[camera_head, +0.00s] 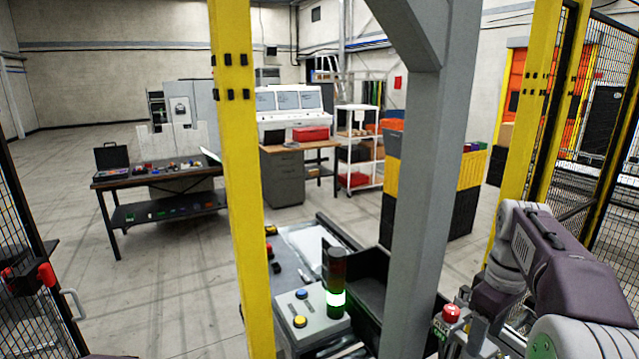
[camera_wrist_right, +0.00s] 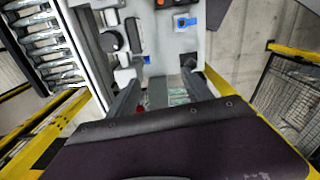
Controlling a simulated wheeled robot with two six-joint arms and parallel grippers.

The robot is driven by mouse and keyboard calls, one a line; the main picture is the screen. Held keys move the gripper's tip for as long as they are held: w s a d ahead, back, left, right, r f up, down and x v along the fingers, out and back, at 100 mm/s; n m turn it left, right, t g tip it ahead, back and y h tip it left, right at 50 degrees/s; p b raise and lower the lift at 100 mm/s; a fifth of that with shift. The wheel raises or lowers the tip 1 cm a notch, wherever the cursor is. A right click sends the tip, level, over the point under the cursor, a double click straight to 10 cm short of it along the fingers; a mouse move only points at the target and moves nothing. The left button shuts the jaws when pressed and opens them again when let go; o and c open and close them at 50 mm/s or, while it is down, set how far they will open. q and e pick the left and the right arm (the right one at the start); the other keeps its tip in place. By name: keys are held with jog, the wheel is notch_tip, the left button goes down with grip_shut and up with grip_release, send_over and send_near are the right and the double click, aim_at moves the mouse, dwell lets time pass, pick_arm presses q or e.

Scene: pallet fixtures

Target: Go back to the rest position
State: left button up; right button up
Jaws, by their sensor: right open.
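My right arm (camera_head: 545,255) comes in from the right in the head view, bent, with its dark purple and grey links beside the yellow post. Its gripper is low in that view, and the fingers cannot be made out there. In the right wrist view my right gripper (camera_wrist_right: 161,78) is open, with its two dark fingers apart and nothing seen between them. Beyond the fingers is a light grey panel (camera_wrist_right: 158,48) with knobs and a blue-framed socket. My left gripper is not in view.
A grey post (camera_head: 418,190) and a yellow post (camera_head: 238,180) stand close in front. A control box (camera_head: 315,325) with buttons and a green-lit signal tower (camera_head: 336,297) sits low between them. A roller conveyor (camera_wrist_right: 48,45) runs at left in the wrist view. Open floor (camera_head: 180,290) lies left.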

pick_arm(q)
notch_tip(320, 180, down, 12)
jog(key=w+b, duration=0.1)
jog(key=b, duration=1)
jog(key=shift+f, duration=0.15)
pick_arm(e)
jog(key=s+a+f+m, duration=0.2)
jog(key=s+a+f, duration=0.1)
jog(key=f, duration=0.7)
jog(key=s+a+f+m, duration=0.2)
jog(key=s+a+f, duration=0.2)
jog(key=f, duration=0.7)
jog(key=s+a+f+m+t, duration=0.1)
jog(key=s+a+f+m, duration=0.1)
jog(key=a+f, duration=0.4)
notch_tip(320, 180, down, 5)
jog(key=shift+s+a+r+m, duration=0.2)
jog(key=shift+s+a+m, duration=0.2)
jog(key=shift+s, duration=0.45)
